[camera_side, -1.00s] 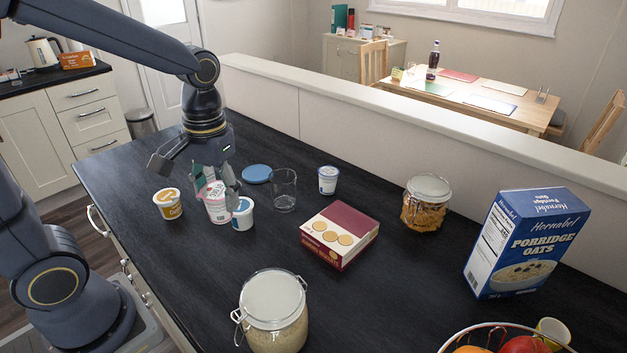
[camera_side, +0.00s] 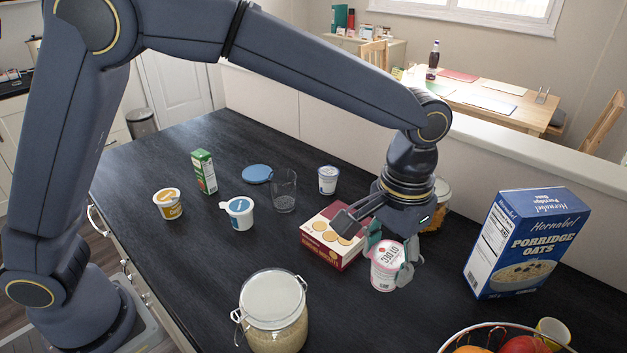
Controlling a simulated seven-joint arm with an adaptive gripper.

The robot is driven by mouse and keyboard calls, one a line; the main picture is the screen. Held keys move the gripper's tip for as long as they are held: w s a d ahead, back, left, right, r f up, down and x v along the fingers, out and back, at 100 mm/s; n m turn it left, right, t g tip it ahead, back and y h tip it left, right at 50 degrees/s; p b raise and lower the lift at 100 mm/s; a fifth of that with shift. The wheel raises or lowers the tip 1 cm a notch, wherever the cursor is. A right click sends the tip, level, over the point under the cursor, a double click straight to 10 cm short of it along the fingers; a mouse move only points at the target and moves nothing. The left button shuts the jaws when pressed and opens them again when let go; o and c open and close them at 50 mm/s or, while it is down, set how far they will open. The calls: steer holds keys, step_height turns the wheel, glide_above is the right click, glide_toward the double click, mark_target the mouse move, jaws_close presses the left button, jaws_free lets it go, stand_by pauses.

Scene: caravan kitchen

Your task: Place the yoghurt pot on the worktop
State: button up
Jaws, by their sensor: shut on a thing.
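My gripper (camera_side: 392,254) is shut on a white and pink yoghurt pot (camera_side: 383,277), its fingers on either side of the pot. The pot is upright, right of the biscuit box, over the dark worktop (camera_side: 420,320). I cannot tell whether its base touches the surface. Other pots stand on the worktop: a yellow and white one (camera_side: 168,205) at the left, a white and blue one (camera_side: 240,214) with its lid partly lifted, and a smaller white and blue one (camera_side: 328,180) further back.
A biscuit box (camera_side: 330,242) stands close left of the held pot. A storage jar (camera_side: 275,310) is front left, a porridge box (camera_side: 525,243) right, a fruit bowl (camera_side: 448,346) front right. A second jar (camera_side: 441,192) is partly hidden behind my gripper. A glass (camera_side: 284,192), blue lid (camera_side: 257,174) and green carton (camera_side: 204,172) stand further left.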

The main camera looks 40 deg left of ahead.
steer(key=w+d+f, duration=0.1)
steer(key=w+f, duration=0.1)
steer(key=w+d+f, duration=0.1)
steer(key=w+f, duration=0.1)
steer(key=f, duration=0.1)
steer(key=w+d+f, duration=0.2)
steer(key=w, duration=0.1)
steer(key=shift+f, duration=1.7)
steer(key=shift+f, duration=0.15)
steer(key=o, duration=1.2)
steer(key=shift+o, duration=0.2)
